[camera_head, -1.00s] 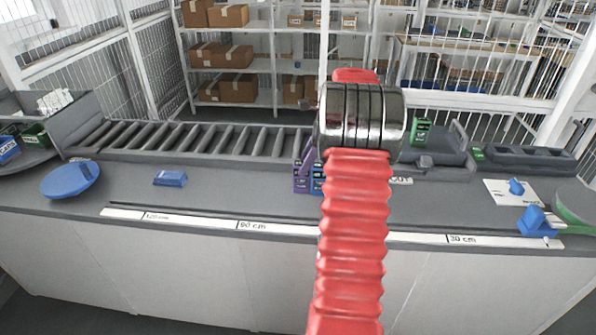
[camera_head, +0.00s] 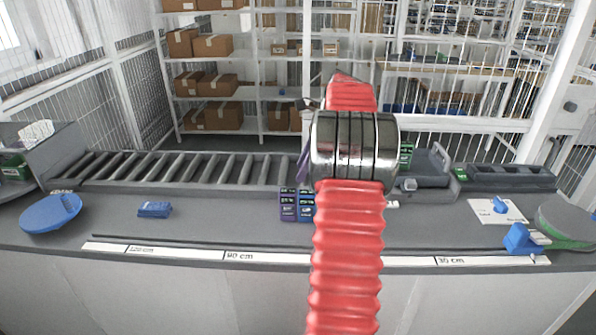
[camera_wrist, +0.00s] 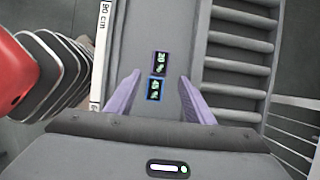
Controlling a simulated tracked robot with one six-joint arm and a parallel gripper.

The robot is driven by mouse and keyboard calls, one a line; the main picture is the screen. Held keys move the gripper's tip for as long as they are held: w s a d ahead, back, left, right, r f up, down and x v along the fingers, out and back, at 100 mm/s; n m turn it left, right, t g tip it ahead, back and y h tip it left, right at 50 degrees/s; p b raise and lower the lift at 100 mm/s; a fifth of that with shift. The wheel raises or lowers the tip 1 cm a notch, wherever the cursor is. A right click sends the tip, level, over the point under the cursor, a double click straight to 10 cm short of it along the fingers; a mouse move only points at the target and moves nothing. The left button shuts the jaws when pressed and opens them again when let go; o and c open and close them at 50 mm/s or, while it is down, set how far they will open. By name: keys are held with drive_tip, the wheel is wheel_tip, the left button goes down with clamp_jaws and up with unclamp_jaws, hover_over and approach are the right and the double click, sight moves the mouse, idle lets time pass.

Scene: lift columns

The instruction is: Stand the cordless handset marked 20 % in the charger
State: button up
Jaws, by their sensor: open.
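Two handsets stand side by side on the counter, a purple one (camera_head: 289,205) and a blue one (camera_head: 306,207), partly hidden by my arm in the head view. In the wrist view the purple handset (camera_wrist: 160,62) and blue handset (camera_wrist: 156,89) show small lit green displays; their charge marks are too small to read. My gripper (camera_wrist: 160,77) is open, its two purple fingers apart, with both handsets between them in the picture. No contact shows. A long dark block with recesses (camera_head: 510,178), perhaps the charger, stands at the back right, with a small green item (camera_head: 461,174) at its left end.
A roller conveyor (camera_head: 180,170) runs behind the counter. A blue round dish (camera_head: 50,212) and blue block (camera_head: 154,209) lie left. A grey stepped device (camera_head: 430,172), a green display item (camera_head: 405,154), a white card (camera_head: 485,212) and a blue item (camera_head: 522,239) are right.

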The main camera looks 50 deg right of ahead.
idle(0.3)
drive_tip(key=shift+w+a+r, duration=0.15)
drive_tip(key=shift+w+a, duration=0.05)
drive_tip(key=shift+a, duration=0.15)
drive_tip(key=a+r+n+h, duration=0.15)
drive_tip(key=a+n, duration=0.25)
drive_tip(key=a, duration=0.5)
drive_tip(key=a+r+n, duration=0.3)
drive_tip(key=a+n, duration=0.2)
drive_tip(key=a, duration=0.4)
drive_tip(key=a+r+n+h, duration=0.1)
drive_tip(key=a+r+n, duration=0.25)
drive_tip(key=a, duration=0.65)
drive_tip(key=s+a+f+n+t, duration=0.1)
drive_tip(key=s+a+f+n, duration=0.2)
drive_tip(key=s+a+n, duration=0.4)
drive_tip(key=s+a+f+n+t, duration=0.1)
drive_tip(key=s+a+f+n, duration=0.2)
drive_tip(key=s+a+n, duration=0.5)
drive_tip(key=a+n, duration=0.1)
drive_tip(key=a, duration=0.2)
drive_tip(key=shift+s+a+f, duration=0.25)
drive_tip(key=shift+a, duration=0.05)
drive_tip(key=shift+o, duration=0.6)
